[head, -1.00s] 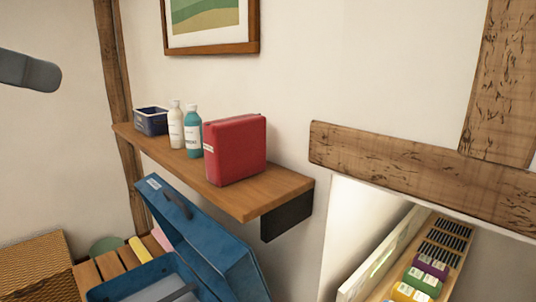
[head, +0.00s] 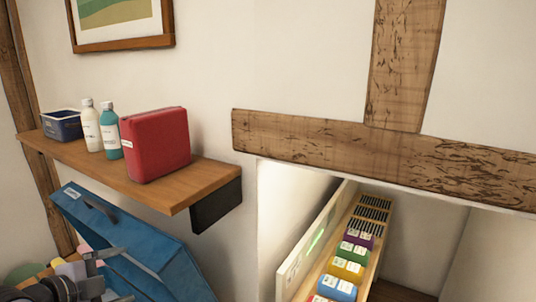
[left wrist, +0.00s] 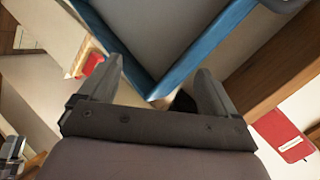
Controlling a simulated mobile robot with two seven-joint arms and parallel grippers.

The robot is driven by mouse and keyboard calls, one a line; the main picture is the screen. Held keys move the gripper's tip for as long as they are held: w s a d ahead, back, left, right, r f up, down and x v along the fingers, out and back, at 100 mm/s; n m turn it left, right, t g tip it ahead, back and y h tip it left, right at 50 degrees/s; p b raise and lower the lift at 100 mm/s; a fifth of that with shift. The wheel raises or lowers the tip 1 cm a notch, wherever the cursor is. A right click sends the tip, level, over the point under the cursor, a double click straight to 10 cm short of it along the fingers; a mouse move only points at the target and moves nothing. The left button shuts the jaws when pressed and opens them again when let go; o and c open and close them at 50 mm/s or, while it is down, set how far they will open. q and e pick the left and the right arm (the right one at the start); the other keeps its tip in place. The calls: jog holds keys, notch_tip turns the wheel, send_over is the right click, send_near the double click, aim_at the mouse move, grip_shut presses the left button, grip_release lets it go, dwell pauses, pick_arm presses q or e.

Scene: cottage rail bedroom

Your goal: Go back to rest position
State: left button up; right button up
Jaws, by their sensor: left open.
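My left gripper (head: 116,275) shows at the lower left of the head view, in front of the blue lidded case (head: 150,262). In the left wrist view its two fingers (left wrist: 160,72) stand apart with nothing held between them. The blue edges of the case (left wrist: 190,62) show beyond the fingers; I cannot tell how far off they are. My right gripper is in neither current view.
A wooden wall shelf (head: 190,187) holds a red case (head: 157,145), a teal bottle (head: 111,139), a white bottle (head: 91,131) and a dark blue bin (head: 62,126). A timber rail (head: 380,150) crosses above a recess with a narrow rack (head: 372,228) of coloured packs.

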pick_arm(q)
jog(key=s+d+f+n+g+y, duration=0.1)
jog(key=s+d+f+n, duration=0.15)
jog(key=f, duration=0.55)
jog(key=s+d+f+n, duration=0.2)
jog(key=s+f+n, duration=0.2)
jog(key=f, duration=0.3)
jog(key=s+d+f+n+y+b, duration=0.1)
jog(key=s+d+f+n, duration=0.7)
jog(key=s+f, duration=0.3)
jog(key=s, duration=0.2)
jog(key=shift+s+g, duration=0.3)
jog(key=shift+s, duration=0.1)
